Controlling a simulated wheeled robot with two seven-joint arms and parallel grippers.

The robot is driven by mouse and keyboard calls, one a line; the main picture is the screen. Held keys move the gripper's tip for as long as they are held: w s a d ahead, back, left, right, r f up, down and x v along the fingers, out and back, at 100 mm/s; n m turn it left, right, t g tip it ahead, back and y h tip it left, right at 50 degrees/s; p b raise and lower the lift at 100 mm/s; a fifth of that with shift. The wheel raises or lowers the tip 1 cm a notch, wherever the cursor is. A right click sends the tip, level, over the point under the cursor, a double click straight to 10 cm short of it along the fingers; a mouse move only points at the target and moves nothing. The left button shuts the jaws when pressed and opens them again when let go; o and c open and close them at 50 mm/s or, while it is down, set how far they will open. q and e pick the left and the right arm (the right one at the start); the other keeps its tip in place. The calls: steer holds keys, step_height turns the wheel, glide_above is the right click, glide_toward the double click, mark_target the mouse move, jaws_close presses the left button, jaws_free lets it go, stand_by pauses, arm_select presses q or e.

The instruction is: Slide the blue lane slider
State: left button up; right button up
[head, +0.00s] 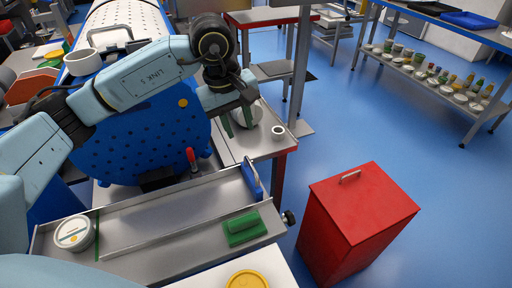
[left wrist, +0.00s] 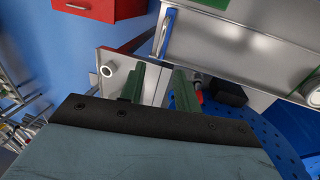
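The blue lane slider (head: 250,181) is an upright blue plate with a pale handle at the right part of the long grey metal tray (head: 150,215). It also shows near the top of the left wrist view (left wrist: 163,32). My left gripper (head: 238,121) has green fingers and is above the grey side table, behind the slider and apart from it. In the left wrist view its fingers (left wrist: 157,88) are spread with nothing held between them. My right gripper is not in view.
A white ring (head: 278,132) stands on the side table. A red bin (head: 357,220) stands right of the tray. A perforated blue drum (head: 140,135) stands behind it.

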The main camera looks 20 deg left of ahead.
mark_target(251, 164)
arm_select(q)
steer(key=f, duration=0.4)
steer(key=w+d+f, duration=0.1)
steer(key=f, duration=0.7)
steer(key=shift+w+d+b, duration=0.25)
steer(key=shift+d+b, duration=0.1)
jaws_close()
